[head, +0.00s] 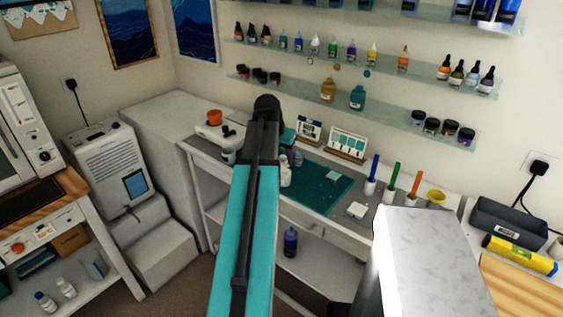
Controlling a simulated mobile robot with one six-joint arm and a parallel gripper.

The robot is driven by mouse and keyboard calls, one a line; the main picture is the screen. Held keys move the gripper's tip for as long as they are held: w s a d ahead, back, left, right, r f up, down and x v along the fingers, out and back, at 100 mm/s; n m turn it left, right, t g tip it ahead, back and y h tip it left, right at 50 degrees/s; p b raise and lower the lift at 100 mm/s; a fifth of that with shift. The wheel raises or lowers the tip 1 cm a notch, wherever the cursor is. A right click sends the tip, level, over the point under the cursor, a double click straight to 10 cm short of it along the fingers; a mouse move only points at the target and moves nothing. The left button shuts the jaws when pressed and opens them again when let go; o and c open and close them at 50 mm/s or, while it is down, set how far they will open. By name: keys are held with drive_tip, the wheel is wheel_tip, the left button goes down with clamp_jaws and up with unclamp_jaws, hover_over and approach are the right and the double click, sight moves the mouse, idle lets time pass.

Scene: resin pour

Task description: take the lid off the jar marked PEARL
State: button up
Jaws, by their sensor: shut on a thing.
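No jar can be picked out as the one marked PEARL, because the labels are too small to read. Small dark-lidded jars (432,126) stand in a row at the right of the lower glass shelf. A few more small jars (258,76) stand at its left end. My teal and black arm rises through the middle of the head view and hides part of the workbench behind it. My gripper does not show, so neither its jaws nor anything in them can be seen.
The white workbench (365,228) carries a teal mat (325,190), white bottles (285,172), a white cup (229,156), colour cards (347,146) and coloured upright tools (393,180). A marble-topped block (430,255) stands at front right. A grey machine (105,165) is at left.

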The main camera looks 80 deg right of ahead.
drive_tip(key=w+a+r+b, duration=0.1)
drive_tip(key=a+b, duration=0.8)
drive_tip(key=a, duration=0.5)
drive_tip(key=shift+w+a, duration=0.2)
drive_tip(key=shift+a, duration=0.15)
drive_tip(key=shift+a+r, duration=0.1)
drive_tip(key=shift+r, duration=0.1)
idle(0.6)
drive_tip(key=shift+w, duration=0.1)
